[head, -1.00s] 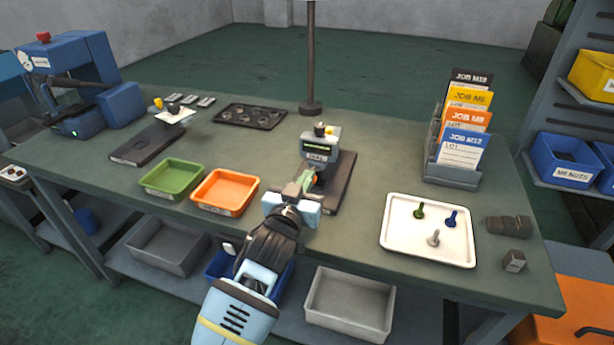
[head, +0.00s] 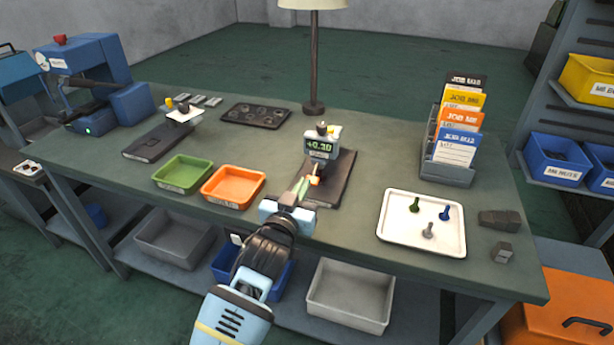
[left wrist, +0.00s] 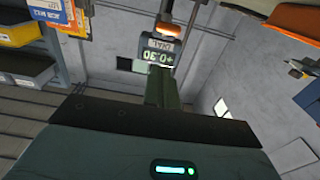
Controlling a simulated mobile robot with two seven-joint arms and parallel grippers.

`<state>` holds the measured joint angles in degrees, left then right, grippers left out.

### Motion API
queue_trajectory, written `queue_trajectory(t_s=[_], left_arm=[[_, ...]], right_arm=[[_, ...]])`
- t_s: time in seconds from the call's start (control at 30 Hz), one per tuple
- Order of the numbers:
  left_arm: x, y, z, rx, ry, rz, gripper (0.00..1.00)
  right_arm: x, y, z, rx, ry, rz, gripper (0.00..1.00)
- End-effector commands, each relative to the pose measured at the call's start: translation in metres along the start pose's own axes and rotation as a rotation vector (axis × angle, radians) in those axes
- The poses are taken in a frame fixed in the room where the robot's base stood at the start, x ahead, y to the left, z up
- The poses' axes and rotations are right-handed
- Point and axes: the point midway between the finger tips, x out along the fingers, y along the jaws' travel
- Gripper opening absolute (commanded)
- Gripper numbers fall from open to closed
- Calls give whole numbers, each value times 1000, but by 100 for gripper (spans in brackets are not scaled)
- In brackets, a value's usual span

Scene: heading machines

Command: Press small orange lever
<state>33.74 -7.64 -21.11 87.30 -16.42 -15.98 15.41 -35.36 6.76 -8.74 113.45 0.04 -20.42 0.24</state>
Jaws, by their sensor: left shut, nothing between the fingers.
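A small gauge (head: 322,146) with a green lit display reading +0.30 stands on a dark base plate (head: 335,180) on the workbench. The small orange lever (head: 314,181) shows at the front of the gauge, just beside the tips of my left gripper (head: 302,186). My left gripper is shut with nothing in it and points at the gauge from the front. I cannot tell whether it touches the lever. In the left wrist view the gauge display (left wrist: 159,56) appears upside down beyond the shut fingers (left wrist: 163,90). My right gripper is not in view.
Green (head: 183,174) and orange (head: 233,187) trays lie left of the gripper. A white tray (head: 395,236) with three bolts and a card rack (head: 447,172) stand to the right. A lamp pole (head: 314,70) rises behind the gauge.

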Motion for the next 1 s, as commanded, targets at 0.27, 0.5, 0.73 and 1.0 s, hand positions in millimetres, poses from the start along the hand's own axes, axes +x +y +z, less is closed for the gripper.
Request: queue_trajectory(t_s=[0.27,0.5,0.73,1.0], left_arm=[[-36,0,38,-2,-5,0,0],[-46,0,44,-1,1,0,0],[-46,0,44,-1,2,0,0],[-47,0,44,-1,0,0,0]], right_arm=[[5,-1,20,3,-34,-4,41],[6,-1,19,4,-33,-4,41],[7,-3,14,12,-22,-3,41],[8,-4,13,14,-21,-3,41]])
